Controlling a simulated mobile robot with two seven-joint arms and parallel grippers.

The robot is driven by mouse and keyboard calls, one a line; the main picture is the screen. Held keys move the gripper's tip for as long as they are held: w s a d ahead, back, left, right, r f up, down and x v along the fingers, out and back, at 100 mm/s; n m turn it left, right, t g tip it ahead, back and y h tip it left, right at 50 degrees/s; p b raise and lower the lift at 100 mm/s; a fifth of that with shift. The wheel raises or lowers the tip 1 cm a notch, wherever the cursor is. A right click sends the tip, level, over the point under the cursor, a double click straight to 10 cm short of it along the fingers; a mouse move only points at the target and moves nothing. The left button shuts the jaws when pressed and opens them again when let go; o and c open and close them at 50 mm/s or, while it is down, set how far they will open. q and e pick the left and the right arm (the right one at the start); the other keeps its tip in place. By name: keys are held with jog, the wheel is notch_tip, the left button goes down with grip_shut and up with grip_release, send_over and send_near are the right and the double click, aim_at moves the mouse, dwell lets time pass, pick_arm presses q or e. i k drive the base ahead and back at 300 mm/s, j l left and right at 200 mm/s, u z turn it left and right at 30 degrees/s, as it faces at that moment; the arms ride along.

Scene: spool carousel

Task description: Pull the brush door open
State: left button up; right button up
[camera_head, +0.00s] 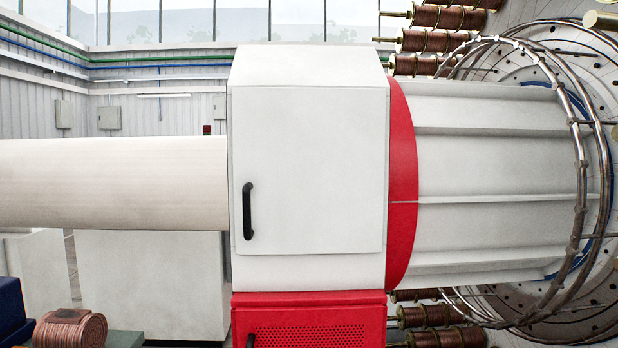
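The brush door (310,170) is a flat white panel on the front of a white cabinet in the middle of the head view. It looks closed against the cabinet. Its black bar handle (247,211) stands upright near the door's left edge. Neither of my grippers shows in the view, and nothing touches the handle.
A red vented panel (310,325) lies below the cabinet. A red ring (402,185) and ribbed white drum (490,180) adjoin it at right, with copper spools (440,17) beyond. A thick pale shaft (110,184) enters from the left. A copper coil (70,329) sits at lower left.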

aim_at(308, 164)
jog(key=i+l, duration=0.1)
jog(key=i, duration=0.5)
jog(key=i+u, duration=0.1)
jog(key=u, duration=0.6)
jog(key=i+l+u, duration=0.15)
jog(key=u, duration=0.2)
